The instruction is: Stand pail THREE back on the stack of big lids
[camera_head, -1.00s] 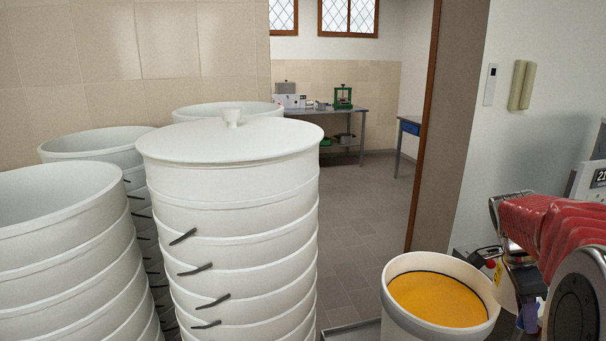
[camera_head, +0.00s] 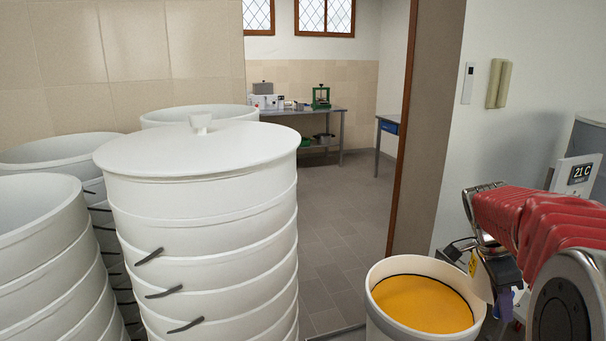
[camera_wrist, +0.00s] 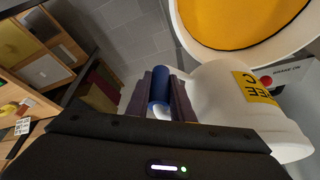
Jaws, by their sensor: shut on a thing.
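My gripper (camera_wrist: 161,82) is shut on a blue cylindrical grip (camera_wrist: 160,95), apparently the handle of a small white pail. This pail (camera_wrist: 222,95) is close beside the fingers in the wrist view. Its yellow label (camera_wrist: 256,87) shows only part of its lettering, with "EE" readable. In the head view the label (camera_head: 473,264) shows just behind the rim of an open white tub (camera_head: 374,301), and most of the pail is hidden by the tub and my arm. I cannot pick out a stack of big lids for certain.
The tub holds a smooth orange-yellow mass (camera_head: 425,303). A tall stack of white buckets (camera_head: 200,240) with a knobbed lid (camera_head: 195,150) stands in front left, beside more open white buckets (camera_head: 35,235). Floor (camera_head: 340,220) is free between stack and doorway edge (camera_head: 425,130). A display (camera_head: 580,173) reads 21 C.

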